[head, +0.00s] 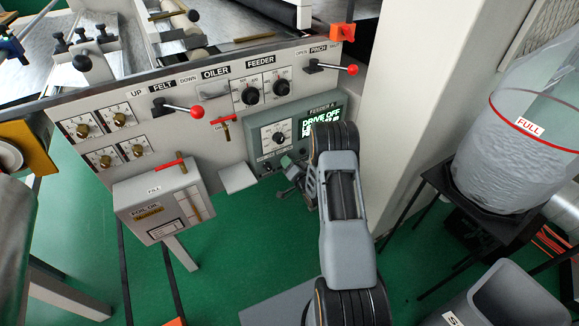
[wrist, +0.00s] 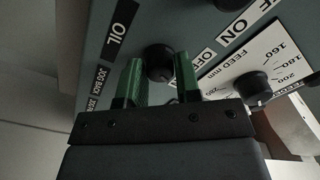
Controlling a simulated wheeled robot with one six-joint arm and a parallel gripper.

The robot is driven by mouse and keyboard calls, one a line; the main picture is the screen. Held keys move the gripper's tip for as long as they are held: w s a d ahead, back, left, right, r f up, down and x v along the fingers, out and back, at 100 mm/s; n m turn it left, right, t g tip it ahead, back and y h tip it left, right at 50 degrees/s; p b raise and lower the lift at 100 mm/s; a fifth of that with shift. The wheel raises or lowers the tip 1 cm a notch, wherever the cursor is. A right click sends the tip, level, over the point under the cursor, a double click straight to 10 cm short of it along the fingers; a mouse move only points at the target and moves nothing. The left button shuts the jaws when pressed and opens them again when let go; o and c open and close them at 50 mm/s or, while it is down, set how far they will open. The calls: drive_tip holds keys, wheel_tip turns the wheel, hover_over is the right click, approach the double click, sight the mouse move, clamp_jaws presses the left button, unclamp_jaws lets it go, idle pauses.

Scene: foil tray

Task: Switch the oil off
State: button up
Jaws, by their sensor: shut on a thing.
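The oil knob (wrist: 159,56) is a small round black knob on the grey-green feeder panel in the wrist view. A black OIL label (wrist: 122,28) stands to its left and an OFF label (wrist: 207,59) to its right. My gripper (wrist: 158,78) has one green finger on each side of the knob and is shut on it. The knob's lower part and any pointer on it cannot be made out. In the head view my gripper (head: 293,176) is at the lower front of the feeder panel (head: 267,143) and the oil knob is hidden.
The panel's screen (head: 321,118) shows DRIVE OFF on its top line; my arm covers part of it. A feed dial (wrist: 257,87) is close on the right. A foil oil box (head: 160,200) stands at left, a bag stand (head: 478,222) and a grey bin (head: 505,300) at right.

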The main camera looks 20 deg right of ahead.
drive_tip(key=n+b, duration=0.9)
drive_tip(key=shift+b, duration=0.3)
drive_tip(key=shift+n, duration=0.4)
drive_tip(key=o, duration=0.9)
drive_tip(key=shift+o, duration=0.2)
drive_tip(key=s+d+p, duration=0.1)
drive_tip(key=s, duration=1.2)
drive_tip(key=shift+s+d, duration=0.3)
drive_tip(key=shift+s, duration=0.1)
